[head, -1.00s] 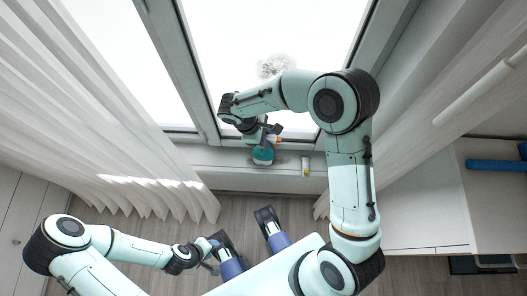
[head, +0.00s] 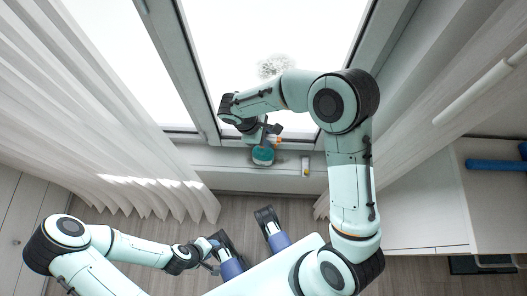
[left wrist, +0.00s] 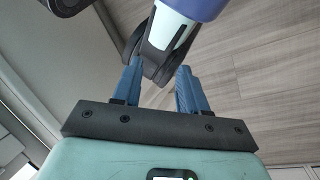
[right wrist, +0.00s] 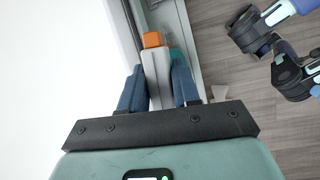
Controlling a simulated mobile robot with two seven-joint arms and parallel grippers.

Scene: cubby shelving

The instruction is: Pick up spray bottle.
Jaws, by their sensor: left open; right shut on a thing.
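The spray bottle (head: 263,156) has a teal body and an orange nozzle, and stands on the window sill in the head view. In the right wrist view its grey spray head (right wrist: 157,72) with the orange tip lies between the blue fingers of my right gripper (right wrist: 158,88), which is shut on it. In the head view my right gripper (head: 268,133) is at the bottle's top from above, and partly hides it. My left gripper (left wrist: 157,88) is open and empty, low over the floor near my own base.
A small white container (head: 306,166) stands on the sill (head: 225,158) to the right of the bottle. White curtains (head: 110,130) hang on both sides of the window. A white counter (head: 425,215) with a blue roll (head: 495,165) is at the right.

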